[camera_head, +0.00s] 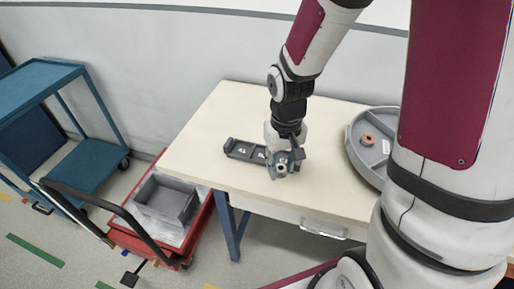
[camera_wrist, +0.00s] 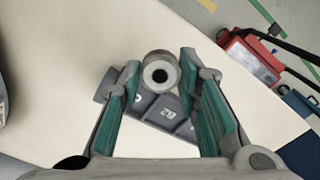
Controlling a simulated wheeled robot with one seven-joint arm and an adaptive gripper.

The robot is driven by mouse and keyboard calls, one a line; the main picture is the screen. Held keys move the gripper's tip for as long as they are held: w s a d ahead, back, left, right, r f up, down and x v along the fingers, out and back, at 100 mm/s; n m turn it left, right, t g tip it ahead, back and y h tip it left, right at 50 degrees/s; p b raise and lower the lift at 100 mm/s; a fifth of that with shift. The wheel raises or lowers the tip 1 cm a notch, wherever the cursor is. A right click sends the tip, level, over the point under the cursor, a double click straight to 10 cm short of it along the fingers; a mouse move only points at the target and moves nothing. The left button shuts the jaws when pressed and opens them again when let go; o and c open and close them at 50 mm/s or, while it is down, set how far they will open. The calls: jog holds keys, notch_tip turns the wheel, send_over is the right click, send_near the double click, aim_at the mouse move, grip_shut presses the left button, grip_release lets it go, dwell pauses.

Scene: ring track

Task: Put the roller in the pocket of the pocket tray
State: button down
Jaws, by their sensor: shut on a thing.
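The roller (camera_wrist: 160,70) is a grey cylinder with a dark centre hole in a light ring, its end facing the wrist camera. My gripper (camera_wrist: 160,63) is shut on it, with a teal-padded finger on each side. In the head view my gripper (camera_head: 284,165) is low over the table at the right end of the pocket tray. The pocket tray (camera_head: 233,150) is a dark grey strip with numbered labels. In the wrist view the tray (camera_wrist: 152,104) lies behind and below the roller, partly hidden by the roller and fingers. I cannot tell whether the roller touches it.
The pale table (camera_head: 225,108) has bare room left of the pocket tray. A round grey divided tray (camera_head: 352,148) at the right holds an orange ring-like piece (camera_head: 368,140). A red cart (camera_head: 158,240) with a grey bin (camera_head: 166,207) and a blue shelf cart (camera_head: 45,78) stand left.

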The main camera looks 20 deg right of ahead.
send_over(263, 156)
jog(key=shift+f, duration=0.55)
notch_tip(263, 156, down, 3)
jog(key=shift+f, duration=0.25)
jog(key=shift+f, duration=0.15)
jog(key=shift+s+f+b, duration=0.25)
jog(key=shift+f+b, duration=0.05)
jog(key=shift+f, duration=0.2)
jog(key=c, duration=1.5)
grip_release()
jog(key=o, duration=0.3)
jog(key=shift+w+f, duration=0.1)
jog(key=shift+w, duration=0.05)
jog(key=shift+w+f, duration=0.1)
